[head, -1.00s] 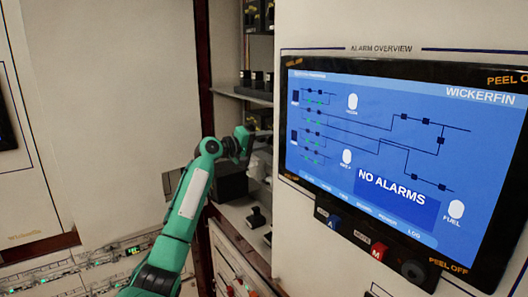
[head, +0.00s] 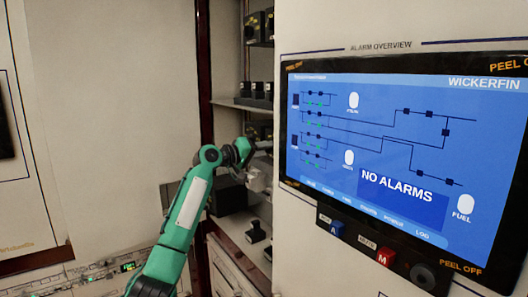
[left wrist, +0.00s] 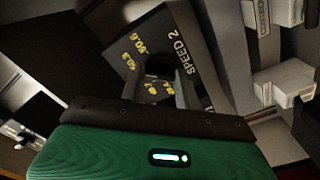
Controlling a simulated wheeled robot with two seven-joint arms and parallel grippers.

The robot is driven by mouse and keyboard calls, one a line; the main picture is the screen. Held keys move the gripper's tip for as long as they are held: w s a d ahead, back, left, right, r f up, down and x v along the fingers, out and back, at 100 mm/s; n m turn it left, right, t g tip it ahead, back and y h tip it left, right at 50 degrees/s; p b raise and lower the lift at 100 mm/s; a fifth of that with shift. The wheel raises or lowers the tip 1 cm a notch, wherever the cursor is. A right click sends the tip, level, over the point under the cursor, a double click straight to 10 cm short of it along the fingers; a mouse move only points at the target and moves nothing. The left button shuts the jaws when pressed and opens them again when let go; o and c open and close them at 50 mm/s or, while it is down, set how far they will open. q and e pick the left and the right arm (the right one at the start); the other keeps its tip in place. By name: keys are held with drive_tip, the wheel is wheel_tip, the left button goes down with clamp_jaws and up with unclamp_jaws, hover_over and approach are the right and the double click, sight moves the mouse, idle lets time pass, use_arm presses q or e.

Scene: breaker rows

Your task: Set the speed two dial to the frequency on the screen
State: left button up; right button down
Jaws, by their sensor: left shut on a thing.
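Where the knob points cannot be made out. In the head view my left gripper (head: 257,178) reaches into the open cabinet, partly behind the screen panel's edge. The large blue screen (head: 400,150) reads NO ALARMS; no frequency is legible on it. My right gripper is not in view.
The cabinet has shelves (head: 243,103) with dark devices above and below my left gripper. The screen panel (head: 284,226) stands close on the right. Pale block-like parts (left wrist: 283,88) stand right of the dial in the left wrist view.

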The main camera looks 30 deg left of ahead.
use_arm(q)
drive_tip(key=shift+f, duration=0.1)
drive_tip(key=o, duration=1)
drive_tip(key=b+v, duration=0.5)
drive_tip(key=v, duration=0.9)
